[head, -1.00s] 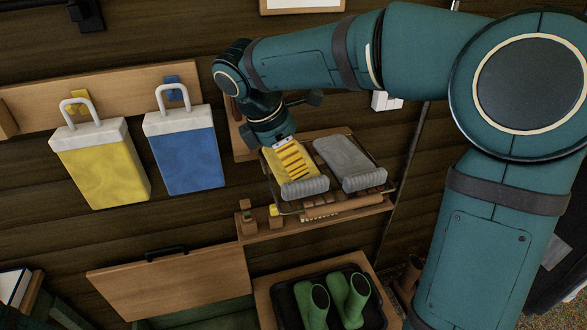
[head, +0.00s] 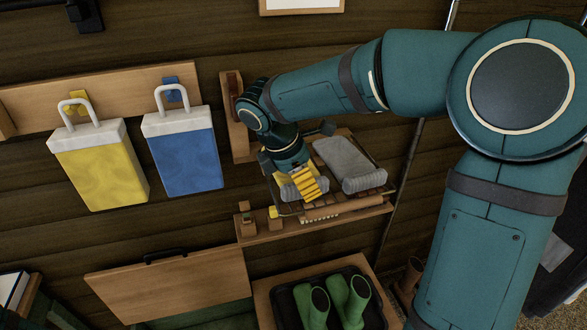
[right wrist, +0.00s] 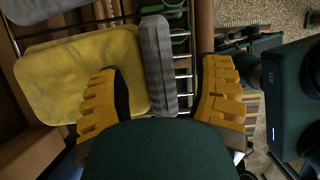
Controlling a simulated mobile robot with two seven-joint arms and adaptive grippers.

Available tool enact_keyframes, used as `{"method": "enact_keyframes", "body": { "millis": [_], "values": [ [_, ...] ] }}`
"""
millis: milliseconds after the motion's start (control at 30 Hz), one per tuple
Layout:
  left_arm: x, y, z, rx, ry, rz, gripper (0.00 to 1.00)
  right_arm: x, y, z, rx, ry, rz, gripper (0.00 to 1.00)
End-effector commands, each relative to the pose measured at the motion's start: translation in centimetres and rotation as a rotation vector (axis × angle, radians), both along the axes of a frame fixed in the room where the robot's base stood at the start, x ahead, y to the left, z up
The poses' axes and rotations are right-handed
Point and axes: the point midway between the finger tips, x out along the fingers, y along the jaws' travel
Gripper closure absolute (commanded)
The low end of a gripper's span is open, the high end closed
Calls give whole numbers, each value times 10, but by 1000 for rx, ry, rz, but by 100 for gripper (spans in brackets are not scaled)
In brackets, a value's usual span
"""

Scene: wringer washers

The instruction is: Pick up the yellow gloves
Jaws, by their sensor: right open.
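The yellow gloves (right wrist: 80,75) lie flat on a wire rack in the right wrist view, with their ribbed grey cuff (right wrist: 157,60) to the right. In the head view they are mostly hidden behind my right gripper (head: 302,186). My right gripper is open over the cuff end. In the right wrist view its two yellow fingers (right wrist: 160,72) stand apart on either side of the cuff. I cannot tell whether they touch it. A dark part at the top left edge of the head view may be my left gripper; its jaws cannot be made out.
Grey gloves (head: 348,165) lie close to the right on the same rack, above a wooden shelf (head: 310,222). Yellow (head: 98,165) and blue (head: 187,160) bags hang at the left. Green boots (head: 333,300) stand in a black tray below.

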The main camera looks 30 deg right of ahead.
Motion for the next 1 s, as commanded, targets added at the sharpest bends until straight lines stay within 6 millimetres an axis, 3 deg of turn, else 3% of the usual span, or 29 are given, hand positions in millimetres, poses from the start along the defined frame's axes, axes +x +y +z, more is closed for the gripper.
{"method": "enact_keyframes", "body": {
  "millis": [733, 900, 933, 1000],
  "values": [
    [0, 0, 1, 0, 0, 0, 54, 0, 0, -5, 0, 0, 0, 35],
    [0, 0, 1, 0, 0, 0, 54, 0, 0, -5, 0, 1, 0, 95],
    [0, 0, 1, 0, 0, 0, 54, 0, 0, -5, 0, 1, 0, 100],
    [0, 0, 1, 0, 0, 0, 54, 0, 0, -5, 0, 1, 0, 100]
  ]
}}
